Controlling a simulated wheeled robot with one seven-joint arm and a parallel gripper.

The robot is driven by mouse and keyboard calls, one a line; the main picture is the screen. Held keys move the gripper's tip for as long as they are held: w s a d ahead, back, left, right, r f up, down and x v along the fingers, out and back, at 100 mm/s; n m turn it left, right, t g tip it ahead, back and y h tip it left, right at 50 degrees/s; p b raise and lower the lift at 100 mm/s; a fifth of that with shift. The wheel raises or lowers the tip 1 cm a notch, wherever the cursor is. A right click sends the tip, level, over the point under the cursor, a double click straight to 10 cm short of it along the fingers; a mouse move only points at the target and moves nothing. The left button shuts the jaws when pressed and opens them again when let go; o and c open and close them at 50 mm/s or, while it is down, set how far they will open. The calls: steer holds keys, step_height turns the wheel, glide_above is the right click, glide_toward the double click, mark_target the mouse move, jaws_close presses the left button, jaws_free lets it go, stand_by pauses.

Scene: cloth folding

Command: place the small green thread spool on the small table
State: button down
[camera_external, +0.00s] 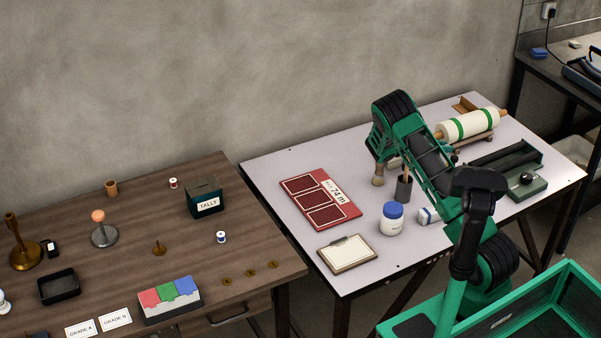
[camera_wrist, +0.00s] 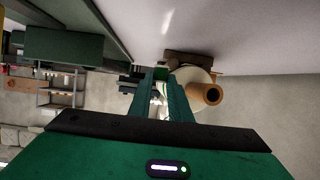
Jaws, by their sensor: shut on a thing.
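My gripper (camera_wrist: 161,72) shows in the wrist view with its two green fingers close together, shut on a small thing. A little pale material (camera_wrist: 159,96) shows between the fingers; I take it for the small green thread spool, but its shape is mostly hidden. In the external view my arm reaches over the light grey table (camera_external: 270,166), and I cannot make out the fingertips or the spool there. A wooden table (camera_external: 130,238) stands to the left. I cannot tell for sure which surface is the small table.
A white roll with green bands (camera_external: 462,128) lies at the back of the grey table; its end handle (camera_wrist: 208,95) shows close beyond my fingers. A red board (camera_external: 322,183), a clipboard (camera_external: 346,254), a blue-capped jar (camera_external: 391,222) and a dark cup (camera_external: 403,188) stand near my arm.

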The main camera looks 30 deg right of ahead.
steer(key=shift+f, duration=2.15)
steer(key=c, duration=1.6)
jaws_free()
steer(key=shift+c, duration=0.2)
steer(key=v, duration=1.2)
steer(key=shift+w, duration=0.1)
